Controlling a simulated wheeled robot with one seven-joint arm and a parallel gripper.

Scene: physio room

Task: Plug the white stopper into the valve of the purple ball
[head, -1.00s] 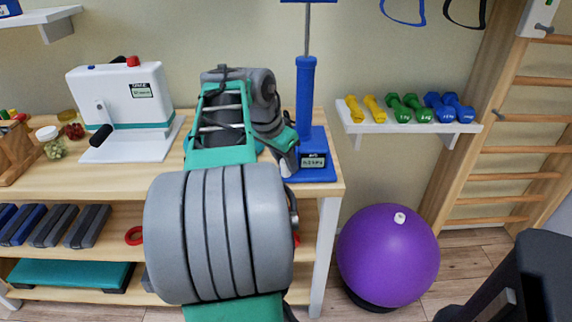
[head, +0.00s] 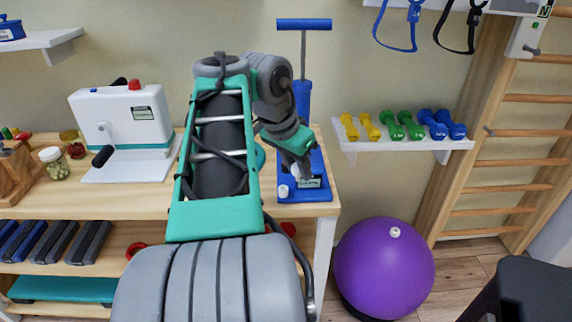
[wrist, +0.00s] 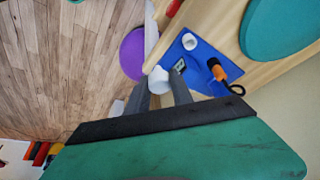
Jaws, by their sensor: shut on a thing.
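My gripper (head: 296,176) is above the blue pump base at the right end of the table. In the wrist view its fingers (wrist: 160,90) are shut on a white stopper (wrist: 158,78); in the head view the stopper is small and hard to make out. The purple ball (head: 384,270) sits on the floor right of the table, lower than my gripper and apart from it. A small whitish valve (head: 395,232) shows on top of the ball. The ball's edge also shows in the wrist view (wrist: 132,54); the valve does not.
A blue pump (head: 303,92) stands on its base (head: 315,190). A white cylinder (wrist: 188,41) and an orange-and-black piece (wrist: 217,72) are on the base. A dumbbell shelf (head: 405,145) hangs above the ball. A dark seat (head: 525,290) is at lower right.

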